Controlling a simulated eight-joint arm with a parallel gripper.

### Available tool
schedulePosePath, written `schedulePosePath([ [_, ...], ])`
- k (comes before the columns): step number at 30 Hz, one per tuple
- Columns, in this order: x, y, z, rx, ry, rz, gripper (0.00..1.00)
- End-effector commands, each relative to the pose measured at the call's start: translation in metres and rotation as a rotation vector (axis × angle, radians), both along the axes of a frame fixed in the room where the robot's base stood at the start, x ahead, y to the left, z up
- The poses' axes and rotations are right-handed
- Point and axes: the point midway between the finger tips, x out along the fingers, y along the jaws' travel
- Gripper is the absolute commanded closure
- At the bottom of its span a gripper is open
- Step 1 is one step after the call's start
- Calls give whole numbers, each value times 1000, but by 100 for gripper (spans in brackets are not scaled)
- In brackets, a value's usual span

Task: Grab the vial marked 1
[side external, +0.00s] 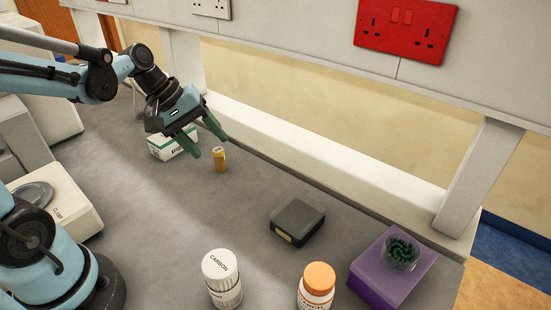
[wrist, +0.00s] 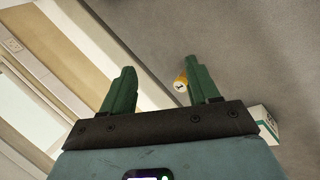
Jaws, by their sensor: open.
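A small orange vial (side external: 220,161) with a pale top stands upright on the grey bench, towards the back left in the side view. In the wrist view the vial (wrist: 181,82) shows a white top with a dark mark, too small to read surely. My gripper (side external: 208,142) is open with nothing between its green fingers, above the bench and close to the vial. In the wrist view the vial lies beside the inner edge of the right finger of my gripper (wrist: 160,85). Whether they touch cannot be told.
A white and green box (side external: 172,145) stands behind my gripper. A dark grey box (side external: 297,221) lies mid-bench. A white CARBON jar (side external: 221,280), an orange-capped jar (side external: 316,287) and a purple block (side external: 382,288) with a cup of green pieces (side external: 401,253) stand nearer. A white ledge (side external: 330,161) bounds the back.

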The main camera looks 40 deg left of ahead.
Motion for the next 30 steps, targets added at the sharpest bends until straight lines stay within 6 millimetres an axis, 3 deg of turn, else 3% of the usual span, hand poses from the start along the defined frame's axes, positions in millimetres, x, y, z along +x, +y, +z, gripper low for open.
schedulePosePath([
  [6,26,31,-13,-327,154,279,40],
  [12,38,66,-29,-620,292,483,40],
  [21,30,119,-59,-996,480,667,40],
  [26,22,132,-68,-1094,535,698,40],
  [30,21,132,-73,-1121,553,704,40],
])
